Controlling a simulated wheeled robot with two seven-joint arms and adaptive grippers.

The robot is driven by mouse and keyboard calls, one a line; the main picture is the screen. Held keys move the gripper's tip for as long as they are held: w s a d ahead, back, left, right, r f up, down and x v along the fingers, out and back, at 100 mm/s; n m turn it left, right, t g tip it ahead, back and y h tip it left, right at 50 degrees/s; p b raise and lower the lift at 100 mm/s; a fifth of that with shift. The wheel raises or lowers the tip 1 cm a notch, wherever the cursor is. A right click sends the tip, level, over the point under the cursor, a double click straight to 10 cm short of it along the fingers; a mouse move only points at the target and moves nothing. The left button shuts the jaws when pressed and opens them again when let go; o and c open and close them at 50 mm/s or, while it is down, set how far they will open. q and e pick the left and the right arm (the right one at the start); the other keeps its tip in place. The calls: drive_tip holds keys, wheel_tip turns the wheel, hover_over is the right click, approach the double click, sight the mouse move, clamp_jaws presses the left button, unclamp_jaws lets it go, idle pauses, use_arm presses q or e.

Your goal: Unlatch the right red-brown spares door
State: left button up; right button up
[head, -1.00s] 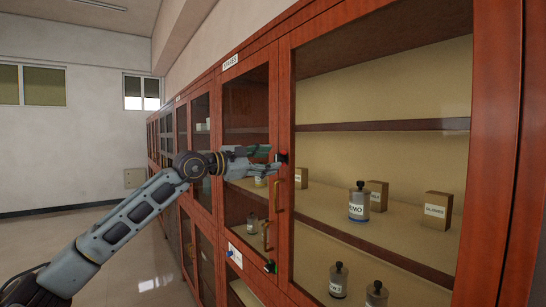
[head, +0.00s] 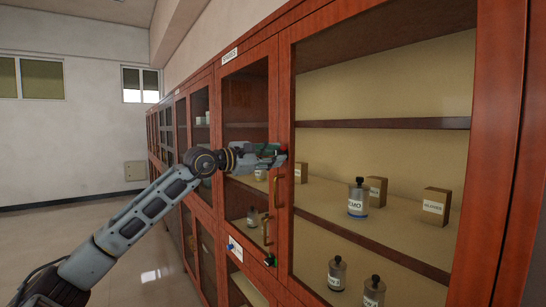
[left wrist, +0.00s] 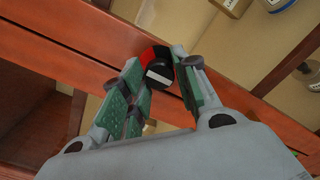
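The red-brown glazed door (head: 245,105) under a white label reading SPARES (head: 229,55) stands shut. Its small red and black latch knob (left wrist: 158,66) with a white bar shows in the left wrist view; in the head view my fingers mostly hide it. My left gripper (head: 272,157) is at the door's right edge. In the left wrist view its green-padded fingers (left wrist: 160,78) lie on either side of the knob and look closed onto it. A brass handle (head: 277,192) is just below the gripper. My right gripper is not in view.
Right of the gripper, a wide glazed bay holds a labelled bottle (head: 358,197) and small boxes (head: 436,207) on shelves. A second brass handle (head: 265,231) and a black and green knob (head: 270,261) are lower down. Open floor (head: 140,265) lies to the left.

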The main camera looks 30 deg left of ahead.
use_arm(q)
drive_tip(key=c, duration=0.5)
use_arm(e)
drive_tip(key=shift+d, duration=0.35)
use_arm(q)
drive_tip(key=shift+o, duration=0.2)
drive_tip(key=shift+n, duration=0.4)
drive_tip(key=n+b, duration=0.1)
drive_tip(key=n, duration=1.6)
drive_tip(key=shift+b, duration=0.3)
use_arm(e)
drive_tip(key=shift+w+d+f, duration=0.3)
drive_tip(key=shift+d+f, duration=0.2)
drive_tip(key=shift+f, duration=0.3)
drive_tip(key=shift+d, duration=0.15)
